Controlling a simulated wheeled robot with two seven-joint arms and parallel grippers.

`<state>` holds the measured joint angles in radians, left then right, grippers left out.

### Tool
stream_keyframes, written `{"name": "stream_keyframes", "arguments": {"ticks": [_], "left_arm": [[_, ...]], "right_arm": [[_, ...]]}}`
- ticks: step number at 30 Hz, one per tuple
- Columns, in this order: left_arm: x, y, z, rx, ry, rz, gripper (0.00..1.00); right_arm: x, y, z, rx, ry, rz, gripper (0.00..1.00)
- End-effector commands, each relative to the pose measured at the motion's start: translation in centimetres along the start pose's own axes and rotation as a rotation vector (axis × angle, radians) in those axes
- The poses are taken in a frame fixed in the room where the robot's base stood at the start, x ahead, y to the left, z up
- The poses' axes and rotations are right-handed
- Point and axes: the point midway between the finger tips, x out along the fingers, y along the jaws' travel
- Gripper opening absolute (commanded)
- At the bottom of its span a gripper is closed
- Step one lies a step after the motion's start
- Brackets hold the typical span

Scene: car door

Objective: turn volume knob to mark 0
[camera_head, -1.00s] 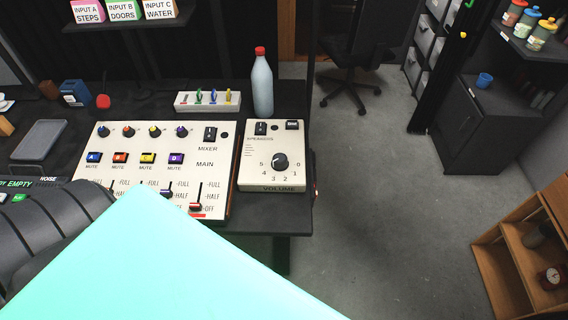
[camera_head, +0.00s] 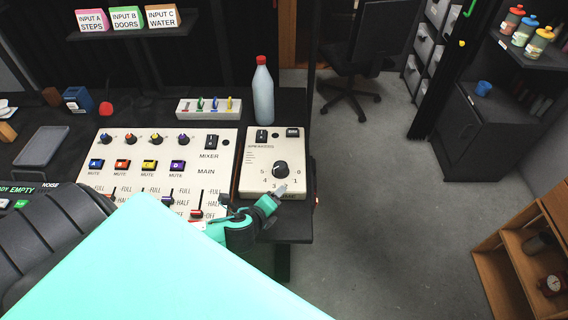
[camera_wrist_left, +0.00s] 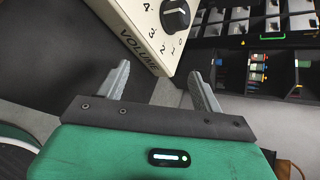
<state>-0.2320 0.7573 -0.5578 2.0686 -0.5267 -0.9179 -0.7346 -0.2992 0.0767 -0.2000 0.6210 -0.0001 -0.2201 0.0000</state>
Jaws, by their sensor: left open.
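The black volume knob (camera_head: 282,169) is on a cream speaker box (camera_head: 252,184) at the table's right end. Marks 0 to 5 curve around it. The knob also shows at the top of the left wrist view (camera_wrist_left: 175,14), partly cut off, with marks 0 to 4 beside it. I cannot tell for sure where its pointer stands. My left gripper (camera_head: 279,190) is at the box's front edge, just in front of the knob, and covers part of the VOLUME label. In the left wrist view my left gripper (camera_wrist_left: 160,74) is open and empty, its fingers apart from the knob.
A mixer panel (camera_head: 218,150) with sliders and mute buttons is left of the box. A bottle with a red cap (camera_head: 263,92) and a cream block with coloured pegs (camera_head: 209,108) stand behind. Right of the table is open floor (camera_head: 385,190).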

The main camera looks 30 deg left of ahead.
Motion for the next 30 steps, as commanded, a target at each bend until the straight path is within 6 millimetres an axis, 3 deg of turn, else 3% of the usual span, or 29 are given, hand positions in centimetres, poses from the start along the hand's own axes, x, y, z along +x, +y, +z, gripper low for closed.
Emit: {"name": "stream_keyframes", "arguments": {"ticks": [1, 6, 12, 20, 30], "left_arm": [[0.6, -0.6, 1.3, 0.168, -0.001, -0.056, 0.67], [1.6, -1.2, 4.3, 0.683, 0.001, -0.201, 0.67], [1.9, -0.8, 6.9, 1.081, 0.002, -0.289, 0.67], [2.6, -0.7, 7.8, 1.214, 0.002, -0.313, 0.67], [8.0, -2.3, 6.8, 1.207, 0.001, -0.314, 0.67]], "right_arm": [[0.0, -0.1, 0.0, 0.001, 0.0, -0.001, 0.36], [-0.1, -0.2, 0.0, 0.001, 0.0, -0.002, 0.36], [-0.1, 0.0, 0.0, 0.0, 0.0, 0.0, 0.36], [-0.3, 0.4, 0.1, -0.002, -0.002, 0.004, 0.36], [-1.5, 0.5, 0.1, -0.002, -0.004, 0.005, 0.36]]}}
